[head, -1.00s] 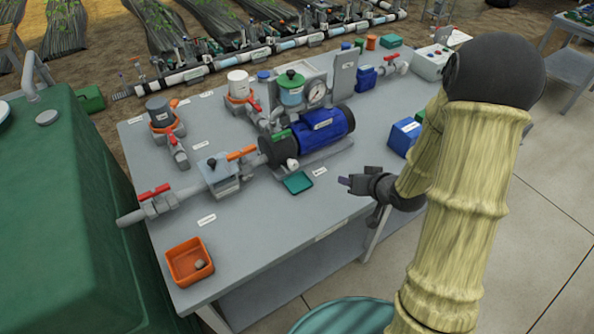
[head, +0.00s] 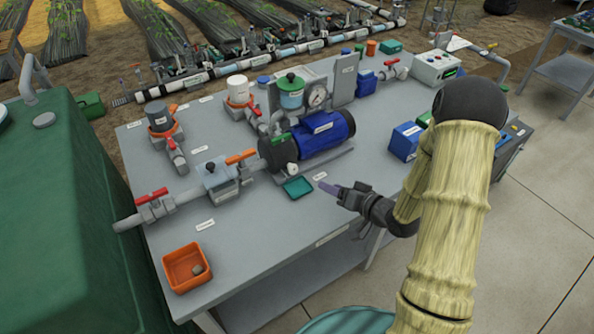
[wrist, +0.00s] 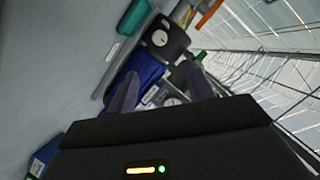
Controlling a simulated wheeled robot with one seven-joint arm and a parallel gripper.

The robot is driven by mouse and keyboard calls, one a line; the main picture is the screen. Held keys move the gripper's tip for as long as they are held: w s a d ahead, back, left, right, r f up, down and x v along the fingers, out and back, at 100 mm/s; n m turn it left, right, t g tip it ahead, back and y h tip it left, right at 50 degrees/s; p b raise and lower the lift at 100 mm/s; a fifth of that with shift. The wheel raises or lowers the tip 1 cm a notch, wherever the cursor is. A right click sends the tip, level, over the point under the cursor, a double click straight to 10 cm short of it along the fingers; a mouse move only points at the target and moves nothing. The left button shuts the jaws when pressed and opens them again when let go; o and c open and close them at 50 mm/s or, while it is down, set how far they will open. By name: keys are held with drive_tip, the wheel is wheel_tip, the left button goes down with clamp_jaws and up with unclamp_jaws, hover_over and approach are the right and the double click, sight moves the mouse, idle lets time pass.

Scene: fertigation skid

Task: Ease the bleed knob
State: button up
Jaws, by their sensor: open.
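A small pale knob (head: 292,169) sits on the front of the dark pump head (head: 275,152), beside the blue motor (head: 325,132). A black knob (head: 210,164) tops a grey box on the pipe. The labels are too small to tell which is the bleed knob. My gripper (head: 330,188) is open and empty over the bench's front edge, to the right of the pale knob and apart from it. In the wrist view, the gripper's fingers (wrist: 160,88) show apart, with the blue motor (wrist: 147,74) behind them and the pale knob (wrist: 160,38) above.
A teal tray (head: 298,187) lies just in front of the pump. An orange bin (head: 166,269) with a small lump stands at the bench's front left. A blue box (head: 404,142) stands to the right. Red-handled and orange-handled valves line the pipe. The bench's front middle is clear.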

sight(295, 170)
drive_tip(key=p+x, duration=0.1)
drive_tip(key=x, duration=1.4)
drive_tip(key=shift+w+a+f, duration=0.2)
drive_tip(key=shift+w, duration=0.05)
drive_tip(key=c, duration=1)
